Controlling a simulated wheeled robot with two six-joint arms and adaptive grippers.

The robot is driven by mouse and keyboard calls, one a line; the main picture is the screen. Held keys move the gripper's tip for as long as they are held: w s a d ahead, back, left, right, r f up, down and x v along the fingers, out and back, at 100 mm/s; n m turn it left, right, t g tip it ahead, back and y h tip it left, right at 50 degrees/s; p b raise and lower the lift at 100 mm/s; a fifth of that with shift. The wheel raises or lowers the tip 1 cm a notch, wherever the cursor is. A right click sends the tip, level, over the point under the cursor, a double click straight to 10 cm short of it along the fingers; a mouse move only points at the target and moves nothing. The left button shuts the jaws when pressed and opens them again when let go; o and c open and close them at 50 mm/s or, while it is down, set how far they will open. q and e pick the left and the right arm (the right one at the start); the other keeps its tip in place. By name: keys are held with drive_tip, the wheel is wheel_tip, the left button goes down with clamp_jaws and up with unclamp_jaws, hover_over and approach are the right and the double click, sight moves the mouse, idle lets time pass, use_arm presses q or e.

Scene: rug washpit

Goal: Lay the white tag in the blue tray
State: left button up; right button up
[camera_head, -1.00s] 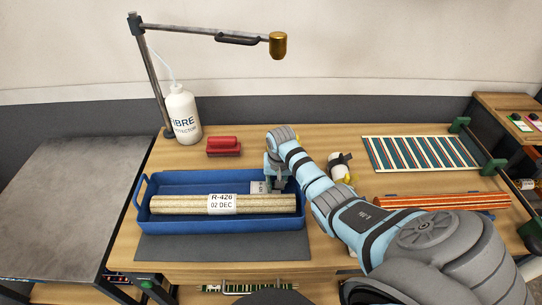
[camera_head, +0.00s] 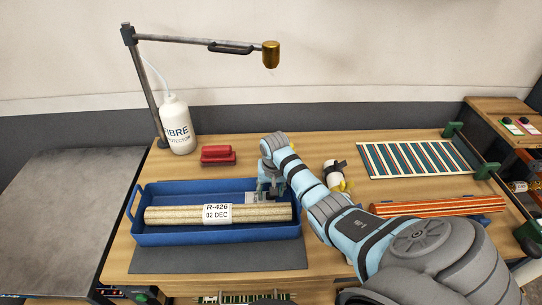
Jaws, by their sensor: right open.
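The blue tray (camera_head: 165,238) lies on the wooden bench and holds a rolled beige rug (camera_head: 170,215) with a paper label reading R-426, 02 DEC (camera_head: 217,213). A small pale tag (camera_head: 251,197) shows inside the tray behind the roll, near its back right; I cannot tell whether it lies flat. My right gripper (camera_head: 269,191) is open, pointing down over the tray's back right corner, just right of the tag. Its fingertips are small and partly hidden, so contact with the tag is unclear. My left gripper is out of view.
A lamp arm (camera_head: 195,40) reaches over the bench. Right of my arm lie a small white bottle (camera_head: 334,174), a striped rug (camera_head: 415,158) and an orange roll (camera_head: 440,206). A grey mat (camera_head: 215,259) lies in front.

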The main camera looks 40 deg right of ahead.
wheel_tip(320, 180, up, 11)
drive_tip(key=s+p, duration=0.1)
drive_tip(key=shift+s+a+f, duration=0.15)
drive_tip(key=shift+s+a, duration=0.1)
drive_tip(key=shift+a, duration=0.1)
